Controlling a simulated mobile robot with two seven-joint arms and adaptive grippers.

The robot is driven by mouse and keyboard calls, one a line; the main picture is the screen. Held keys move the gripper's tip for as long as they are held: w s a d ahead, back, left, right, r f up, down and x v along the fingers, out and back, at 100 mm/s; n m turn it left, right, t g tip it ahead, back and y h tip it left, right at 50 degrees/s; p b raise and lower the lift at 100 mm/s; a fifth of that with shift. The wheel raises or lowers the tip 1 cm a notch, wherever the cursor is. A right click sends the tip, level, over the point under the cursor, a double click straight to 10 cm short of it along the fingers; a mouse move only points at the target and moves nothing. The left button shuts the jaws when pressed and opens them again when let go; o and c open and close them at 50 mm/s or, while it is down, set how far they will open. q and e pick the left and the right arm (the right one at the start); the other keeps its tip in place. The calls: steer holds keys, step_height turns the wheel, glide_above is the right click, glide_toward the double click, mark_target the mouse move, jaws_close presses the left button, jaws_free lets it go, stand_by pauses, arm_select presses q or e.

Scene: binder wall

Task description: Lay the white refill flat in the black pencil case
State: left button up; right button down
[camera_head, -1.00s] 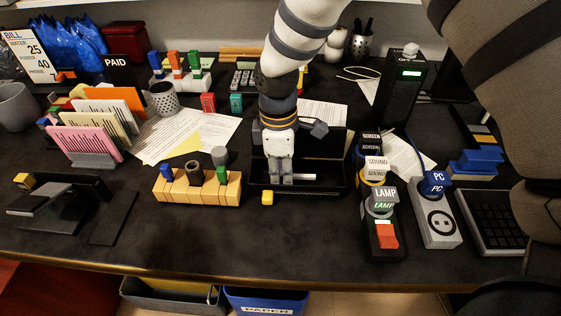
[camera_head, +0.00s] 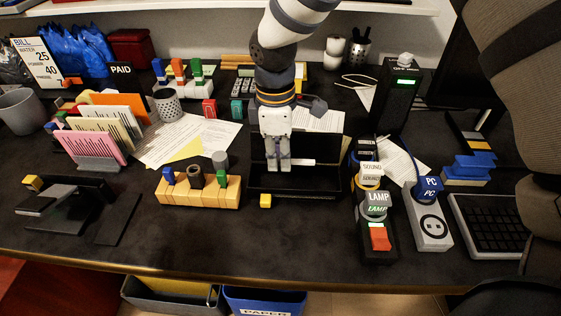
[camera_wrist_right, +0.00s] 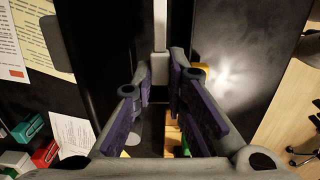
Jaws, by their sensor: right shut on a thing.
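My right gripper (camera_head: 278,167) points down above the open black pencil case (camera_head: 315,190). It is shut on the white refill (camera_head: 303,162), which sticks out level to the right of the fingers in the head view. The refill appears to be above the case floor; the exact gap cannot be told. In the right wrist view, the refill (camera_wrist_right: 160,28) runs away from between the fingertips (camera_wrist_right: 159,75). The gripper hides part of the case and the refill's held end. My left gripper is not in view.
Switch blocks, including the LAMP one (camera_head: 377,207), stand to the right. The table's front strip is clear.

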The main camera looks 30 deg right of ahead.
mark_target(294, 182)
steer(key=shift+f+b, duration=0.3)
steer(key=shift+f, duration=1.9)
steer(key=shift+r, duration=0.1)
step_height(294, 182, up, 3)
steer(key=shift+w+f+p, duration=0.1)
steer(key=shift+f+p, duration=0.05)
steer(key=shift+p, duration=0.2)
steer(key=shift+r, duration=1.6)
steer(key=shift+f+b, duration=0.35)
steer(key=shift+f, duration=1.9)
